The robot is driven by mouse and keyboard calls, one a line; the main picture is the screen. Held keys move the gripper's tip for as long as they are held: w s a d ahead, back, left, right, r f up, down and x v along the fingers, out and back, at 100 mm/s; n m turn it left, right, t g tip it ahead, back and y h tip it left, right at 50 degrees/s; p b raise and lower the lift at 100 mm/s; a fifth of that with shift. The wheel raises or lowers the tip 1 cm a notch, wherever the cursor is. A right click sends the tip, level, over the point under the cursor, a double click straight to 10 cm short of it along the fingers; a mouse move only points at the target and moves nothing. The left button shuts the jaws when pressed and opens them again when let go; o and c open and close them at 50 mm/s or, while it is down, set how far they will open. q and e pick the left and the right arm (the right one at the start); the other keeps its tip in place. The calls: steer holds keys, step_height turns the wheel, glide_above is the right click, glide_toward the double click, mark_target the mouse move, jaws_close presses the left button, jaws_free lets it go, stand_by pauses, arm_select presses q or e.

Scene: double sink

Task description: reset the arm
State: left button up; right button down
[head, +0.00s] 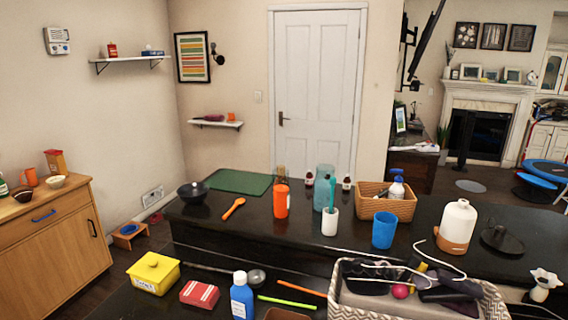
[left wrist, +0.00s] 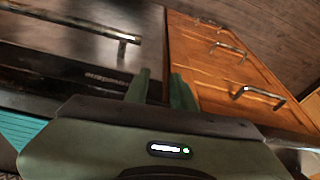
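My left gripper (left wrist: 161,85) shows only in the left wrist view. Its two green fingers are apart, with nothing between them. They point toward a wooden drawer cabinet (left wrist: 215,75) and a dark cabinet front (left wrist: 75,45) beside it, and no contact shows. Neither of my arms shows in the head view, and my right gripper is in no view.
In the head view a black counter (head: 225,225) carries an orange bottle (head: 281,201), a blue cup (head: 384,230) and a wicker basket (head: 405,208). Nearer stand a yellow box (head: 153,275), a blue bottle (head: 241,298) and a patterned bin (head: 490,300). Metal handles (left wrist: 262,96) stick out from the drawers.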

arm_select(q)
steer(key=s+f+g+b, duration=0.1)
steer(key=s+f+b, duration=0.1)
steer(key=f, duration=1.1)
steer(key=s+f+b, duration=0.2)
steer(key=s+f, duration=0.1)
steer(key=f, duration=1.1)
steer(key=s+a+f+g+b, duration=0.1)
steer(key=s+a+f+b, duration=0.2)
steer(key=s+f, duration=1.1)
step_height(320, 180, down, 2)
steer(key=shift+f+b, duration=0.2)
steer(key=shift+b, duration=0.45)
